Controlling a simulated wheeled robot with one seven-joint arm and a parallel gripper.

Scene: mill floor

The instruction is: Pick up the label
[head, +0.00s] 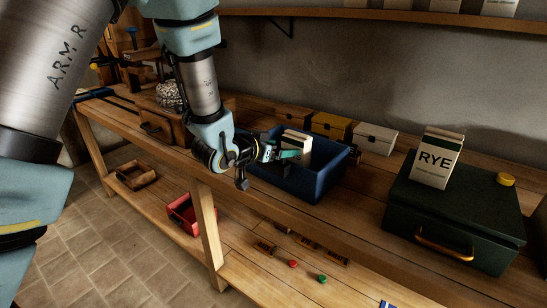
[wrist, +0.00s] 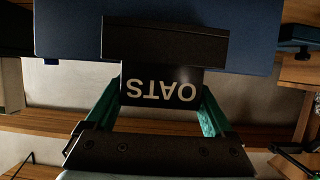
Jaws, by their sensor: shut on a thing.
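The label (wrist: 160,91) is a small dark plate with white letters reading OATS, upside down in the wrist view. My gripper (wrist: 160,84) is shut on it, with one teal finger at each side edge. A dark bar (wrist: 151,41) lies against the label's far edge in that view. The blue bin (head: 322,184) stands on the bench in the head view, and its wall (wrist: 225,20) fills the top of the wrist view. In the head view my gripper (head: 287,154) is at the bin's left side; I cannot make out the label there.
Pale packets (head: 297,139) stand in the bin. Several small boxes (head: 331,125) line the wall behind. A dark green case (head: 452,215) on the right carries a RYE packet (head: 437,158) and a yellow knob (head: 506,179). A red tray (head: 183,214) sits on the lower shelf.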

